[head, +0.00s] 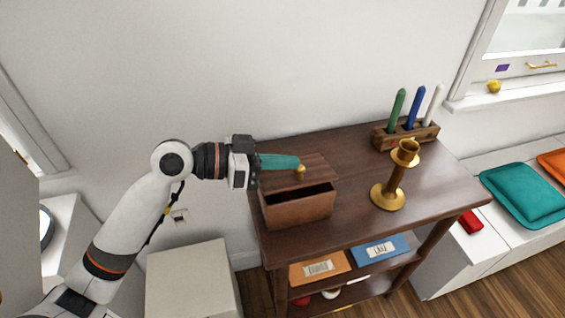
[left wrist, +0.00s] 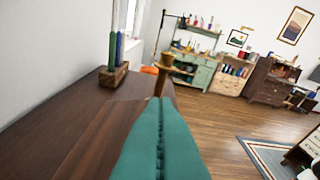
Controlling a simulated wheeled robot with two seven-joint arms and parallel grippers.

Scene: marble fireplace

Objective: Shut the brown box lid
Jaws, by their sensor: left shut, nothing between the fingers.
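The brown box (head: 298,211) sits at the left end of the dark wooden table. Its lid (head: 318,174), with a small gold knob (head: 300,170), shows at the back of the box. A dark gap is open along the front, so the box is not covered there. My left gripper (head: 298,161) comes in from the left, its teal fingers shut and empty, over the back part of the lid close to the knob. I cannot tell whether they touch. In the left wrist view the shut fingers (left wrist: 161,125) point along the tabletop; the box is not seen there. My right gripper is out of view.
A gold candlestick (head: 388,192) stands on the table (head: 355,155) right of the box. A wooden holder (head: 411,135) with green, blue and white candles is at the back right. A wall rises behind. The lower shelf holds an orange and a blue labelled item (head: 381,250).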

